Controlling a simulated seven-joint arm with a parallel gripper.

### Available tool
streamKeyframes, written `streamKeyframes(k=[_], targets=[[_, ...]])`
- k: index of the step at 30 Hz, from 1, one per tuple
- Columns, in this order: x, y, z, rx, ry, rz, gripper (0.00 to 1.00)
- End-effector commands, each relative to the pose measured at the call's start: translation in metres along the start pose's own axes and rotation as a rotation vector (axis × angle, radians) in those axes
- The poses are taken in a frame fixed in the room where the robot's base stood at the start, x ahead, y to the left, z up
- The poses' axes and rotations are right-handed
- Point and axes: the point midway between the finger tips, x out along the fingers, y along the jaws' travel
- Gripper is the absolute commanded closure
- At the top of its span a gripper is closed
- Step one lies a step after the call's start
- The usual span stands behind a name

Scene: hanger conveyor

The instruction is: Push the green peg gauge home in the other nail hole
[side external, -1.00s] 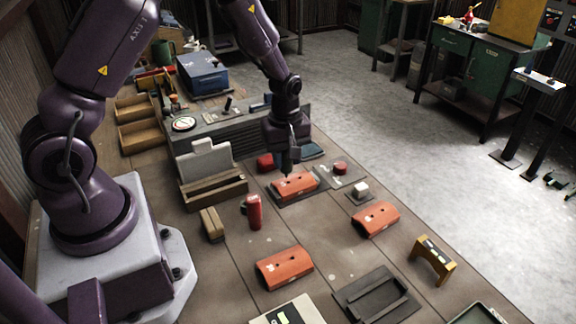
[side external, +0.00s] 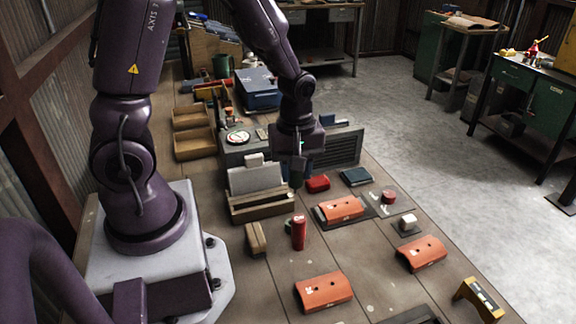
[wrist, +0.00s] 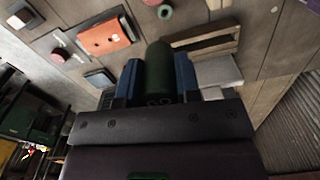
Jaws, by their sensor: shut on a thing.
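The green peg gauge (wrist: 158,72) is held upright between the blue fingers of my gripper (side external: 296,170). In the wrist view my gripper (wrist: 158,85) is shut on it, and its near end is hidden. An orange block (side external: 341,208) with two dark nail holes lies on a dark plate, right of and in front of my gripper. It also shows in the wrist view (wrist: 104,34), left of the peg. The peg is above the table and apart from the block, close to the wooden slotted rack (side external: 262,207). No peg is seen standing in the block.
A red block (side external: 318,183) and a dark pad (side external: 355,177) lie behind the orange block. A red round knob (side external: 389,198) is to its right. A red cylinder (side external: 299,233) stands in front. Other orange blocks (side external: 422,253) (side external: 323,292) lie on the table.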

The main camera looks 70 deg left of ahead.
Motion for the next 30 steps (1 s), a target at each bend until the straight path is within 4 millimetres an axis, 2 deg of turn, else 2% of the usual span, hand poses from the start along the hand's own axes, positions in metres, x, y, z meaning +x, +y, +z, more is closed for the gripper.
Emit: streamKeyframes(k=[1, 6, 12, 16, 20, 30], targets=[[0.008, 0.017, -0.007, -0.001, 0.0, -0.004, 0.93], [0.027, 0.075, -0.026, 0.002, 0.0, 0.0, 0.93], [0.032, 0.12, -0.036, 0.009, 0.0, 0.002, 0.93], [0.027, 0.133, -0.038, 0.012, 0.001, 0.002, 0.93], [0.028, 0.135, -0.038, 0.012, 0.0, -0.001, 0.93], [0.056, 0.134, -0.038, 0.012, 0.0, -0.001, 0.93]])
